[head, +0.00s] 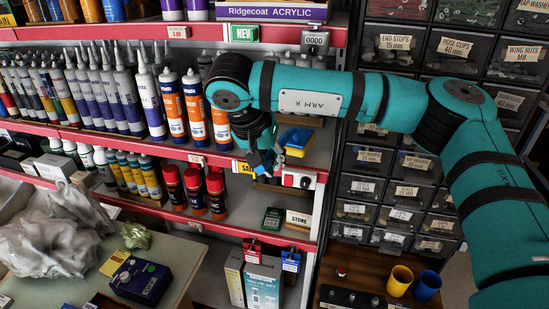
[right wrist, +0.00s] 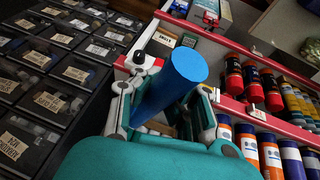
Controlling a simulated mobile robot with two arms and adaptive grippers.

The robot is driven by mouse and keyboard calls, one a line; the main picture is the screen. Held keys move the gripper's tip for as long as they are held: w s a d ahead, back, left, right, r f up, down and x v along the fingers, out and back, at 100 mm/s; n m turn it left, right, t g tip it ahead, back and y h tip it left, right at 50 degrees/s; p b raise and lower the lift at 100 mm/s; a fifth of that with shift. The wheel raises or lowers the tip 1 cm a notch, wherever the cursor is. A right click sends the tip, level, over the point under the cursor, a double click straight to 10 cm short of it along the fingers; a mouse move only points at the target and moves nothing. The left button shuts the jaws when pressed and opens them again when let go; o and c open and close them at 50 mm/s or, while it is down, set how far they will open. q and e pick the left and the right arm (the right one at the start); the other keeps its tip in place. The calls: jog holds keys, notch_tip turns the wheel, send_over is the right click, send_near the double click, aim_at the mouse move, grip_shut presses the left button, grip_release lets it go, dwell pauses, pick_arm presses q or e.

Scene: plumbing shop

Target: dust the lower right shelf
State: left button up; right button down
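My right gripper (head: 262,160) reaches in at the right end of the shelf unit, pointing down. In the right wrist view, a thick blue cylinder (right wrist: 184,72) stands between the fingers of my right gripper (right wrist: 165,112), its flat round end showing; its far end is hidden. The fingers look closed around it, though the contact is partly covered. The lower right shelf (head: 228,225) has a red front edge and is below the hand. A blue and yellow item (head: 297,141) lies on the shelf above, beside the hand. My left gripper is out of view.
Red-capped cans (head: 194,187), a green box (head: 273,219) and a STONE card (head: 298,219) stand on the lower shelf. Tall tubes (head: 172,102) crowd the shelf above. A drawer rack (head: 398,160) closes the right side; yellow (head: 399,281) and blue (head: 428,286) cups stand below.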

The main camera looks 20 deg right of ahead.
jog(key=s+a+b, duration=0.2)
jog(key=s+a, duration=0.5)
jog(key=s, duration=0.4)
jog(key=shift+a, duration=0.15)
dwell(0.6)
dwell(0.6)
